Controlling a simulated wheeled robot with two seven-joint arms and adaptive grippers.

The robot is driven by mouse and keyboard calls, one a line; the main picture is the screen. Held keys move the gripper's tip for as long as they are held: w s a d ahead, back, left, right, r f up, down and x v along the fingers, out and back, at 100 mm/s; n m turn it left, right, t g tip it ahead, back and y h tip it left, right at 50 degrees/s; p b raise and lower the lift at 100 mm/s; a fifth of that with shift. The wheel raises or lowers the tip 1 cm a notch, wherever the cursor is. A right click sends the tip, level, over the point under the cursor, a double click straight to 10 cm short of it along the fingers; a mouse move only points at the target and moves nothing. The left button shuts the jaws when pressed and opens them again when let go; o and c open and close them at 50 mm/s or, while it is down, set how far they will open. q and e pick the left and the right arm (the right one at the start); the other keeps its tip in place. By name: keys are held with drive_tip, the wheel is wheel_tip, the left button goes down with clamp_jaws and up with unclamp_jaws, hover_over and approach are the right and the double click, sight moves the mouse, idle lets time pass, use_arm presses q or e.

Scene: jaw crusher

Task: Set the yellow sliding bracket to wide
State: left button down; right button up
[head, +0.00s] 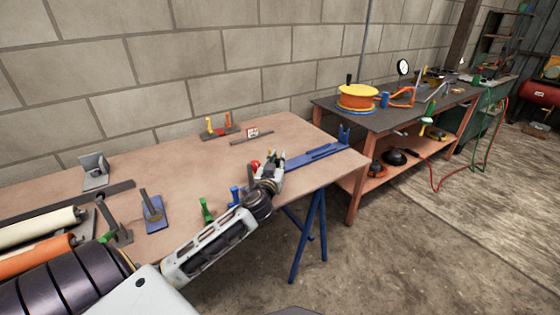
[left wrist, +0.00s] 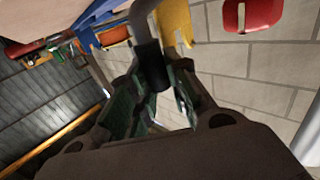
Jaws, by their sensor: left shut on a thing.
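My left gripper (head: 273,166) is over the right part of the brown bench, at the near end of a long blue rail (head: 318,157). In the left wrist view its fingers (left wrist: 152,95) are closed around a dark handle (left wrist: 150,62) with a grey bent stem. A yellow piece (left wrist: 177,22), likely the sliding bracket, shows just behind the handle; I cannot tell whether they are joined. In the head view a small yellow patch shows at the gripper, which hides most of what it holds. My right gripper is not in view.
A red knob (head: 255,165) is left of the gripper. Green (head: 206,210) and blue (head: 235,195) brackets stand near the front edge. The bench middle is mostly clear.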

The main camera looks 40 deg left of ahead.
use_arm(q)
drive_tip(key=shift+f, duration=0.2)
drive_tip(key=c, duration=1.7)
unclamp_jaws()
drive_tip(key=shift+s, duration=0.1)
drive_tip(key=o, duration=0.4)
drive_tip(key=shift+s+a+r, duration=0.15)
drive_tip(key=shift+s, duration=0.05)
drive_tip(key=shift+w, duration=0.1)
drive_tip(key=shift+s, duration=0.2)
drive_tip(key=shift+s+d, duration=0.35)
drive_tip(key=shift+s, duration=0.05)
drive_tip(key=shift+v, duration=5.35)
